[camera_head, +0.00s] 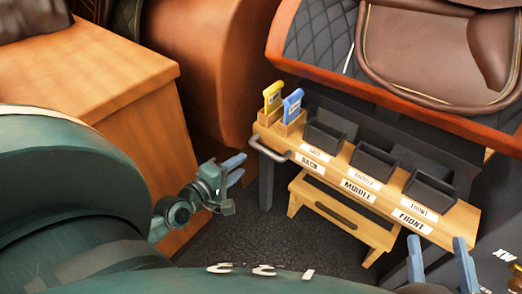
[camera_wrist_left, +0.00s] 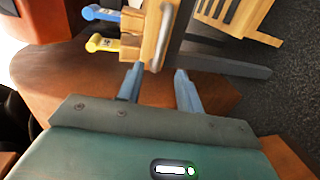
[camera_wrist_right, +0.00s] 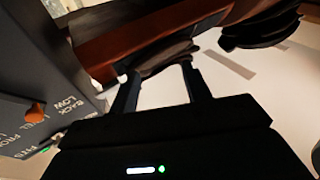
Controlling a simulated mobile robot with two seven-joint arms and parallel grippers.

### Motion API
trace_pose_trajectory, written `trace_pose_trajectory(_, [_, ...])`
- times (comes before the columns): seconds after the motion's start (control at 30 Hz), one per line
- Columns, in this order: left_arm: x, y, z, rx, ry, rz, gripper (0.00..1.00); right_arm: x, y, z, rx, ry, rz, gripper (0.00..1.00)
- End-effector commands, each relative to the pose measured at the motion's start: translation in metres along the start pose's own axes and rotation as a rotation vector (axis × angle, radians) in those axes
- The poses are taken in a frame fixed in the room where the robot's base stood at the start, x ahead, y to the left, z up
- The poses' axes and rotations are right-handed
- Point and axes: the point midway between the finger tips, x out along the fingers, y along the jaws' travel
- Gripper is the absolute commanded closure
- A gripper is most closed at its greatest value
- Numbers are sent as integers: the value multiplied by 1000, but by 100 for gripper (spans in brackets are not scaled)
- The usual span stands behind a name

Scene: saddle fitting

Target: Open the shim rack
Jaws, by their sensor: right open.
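The shim rack (camera_head: 385,213) is a light wooden shelf with dark bins and white labels reading BACK, MIDDLE and FRONT. A grey metal handle (camera_head: 268,150) is fixed at its left end; the handle also shows in the left wrist view (camera_wrist_left: 165,35). My left gripper (camera_head: 238,167) is open and empty, just left of the handle and apart from it in the head view. In the left wrist view its fingers (camera_wrist_left: 158,70) point toward the rack's handle end. My right gripper (camera_head: 440,245) is open and empty at the lower right, in front of the rack's FRONT end.
A yellow tool (camera_head: 272,95) and a blue tool (camera_head: 292,104) stand upright at the rack's left end. A lower wooden piece (camera_head: 340,213) with a dark slot sits beneath. A brown saddle (camera_head: 435,50) lies behind. A wooden box (camera_head: 110,85) is at left. Dark floor lies between.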

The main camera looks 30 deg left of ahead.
Motion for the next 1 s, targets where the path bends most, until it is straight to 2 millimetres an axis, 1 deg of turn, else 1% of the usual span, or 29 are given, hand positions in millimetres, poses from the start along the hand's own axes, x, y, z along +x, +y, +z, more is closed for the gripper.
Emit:
trace_pose_trajectory(0.03, [11,0,0,-3,2,6,64,0,-1,2,6,3,-2,52])
trace_pose_trajectory(0.3, [67,-2,1,0,0,5,64,0,-3,5,46,26,-12,52])
trace_pose_trajectory(0.5, [98,-2,1,2,0,2,64,3,-2,0,40,69,-20,52])
trace_pose_trajectory(0.6, [107,-1,1,2,-1,1,64,6,0,-7,16,105,-22,52])
trace_pose_trajectory(0.7, [111,-1,1,2,-1,-1,64,8,2,-10,4,123,-22,52])
trace_pose_trajectory(1.0, [112,0,1,3,-1,-1,65,10,3,-15,-5,140,-22,52])
